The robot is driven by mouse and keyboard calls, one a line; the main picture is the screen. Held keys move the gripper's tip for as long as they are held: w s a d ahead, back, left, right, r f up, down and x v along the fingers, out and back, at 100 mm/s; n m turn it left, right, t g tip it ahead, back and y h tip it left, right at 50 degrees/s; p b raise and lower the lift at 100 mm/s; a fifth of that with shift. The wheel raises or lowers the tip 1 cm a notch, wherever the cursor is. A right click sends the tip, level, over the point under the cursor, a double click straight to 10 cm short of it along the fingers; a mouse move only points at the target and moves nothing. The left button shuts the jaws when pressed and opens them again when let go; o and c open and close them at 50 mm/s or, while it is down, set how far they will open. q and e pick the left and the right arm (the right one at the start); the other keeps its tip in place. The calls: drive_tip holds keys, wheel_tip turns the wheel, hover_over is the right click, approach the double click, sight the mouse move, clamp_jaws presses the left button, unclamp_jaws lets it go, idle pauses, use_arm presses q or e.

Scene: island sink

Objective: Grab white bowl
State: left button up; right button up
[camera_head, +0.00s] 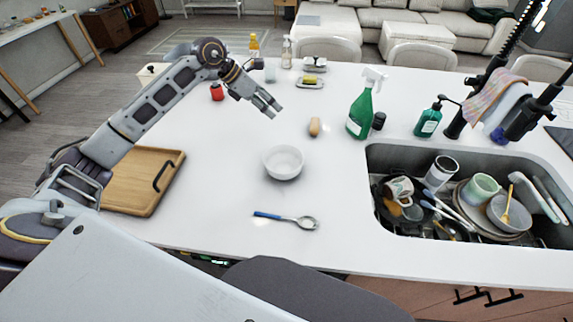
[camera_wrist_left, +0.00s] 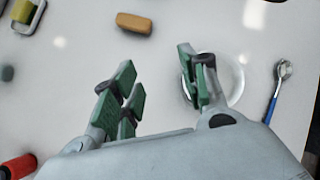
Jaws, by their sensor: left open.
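The white bowl (camera_head: 283,162) stands upright on the white island top, left of the sink, and looks empty. My left gripper (camera_head: 270,107) is open and empty above the counter, beyond the bowl and a little to its left in the head view. In the left wrist view, my left gripper (camera_wrist_left: 160,88) shows its green-padded fingers spread apart. The bowl (camera_wrist_left: 237,82) lies behind the right-hand fingers there and is partly hidden by them. I cannot see my right gripper.
A spoon with a blue handle (camera_head: 287,219) lies in front of the bowl. A tan sponge-like block (camera_head: 314,127) and a green spray bottle (camera_head: 361,110) are behind it. The dish-filled sink (camera_head: 380,220) is right, a wooden tray (camera_head: 140,205) left. The counter around the bowl is clear.

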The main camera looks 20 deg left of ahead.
sight(271, 149)
use_arm(q)
drive_tip(key=s+a+f+n+g+y, duration=0.1)
drive_tip(key=s+a+f+n+g, duration=0.1)
drive_tip(key=s, duration=0.4)
drive_tip(key=shift+f+n+g+y, duration=0.3)
drive_tip(key=shift+f+g, duration=0.15)
drive_tip(key=shift+g, duration=0.25)
drive_tip(key=shift+w+a, duration=0.1)
drive_tip(key=shift+f, duration=0.1)
drive_tip(key=p+x, duration=0.1)
drive_tip(key=x, duration=0.7)
drive_tip(key=shift+f, duration=0.2)
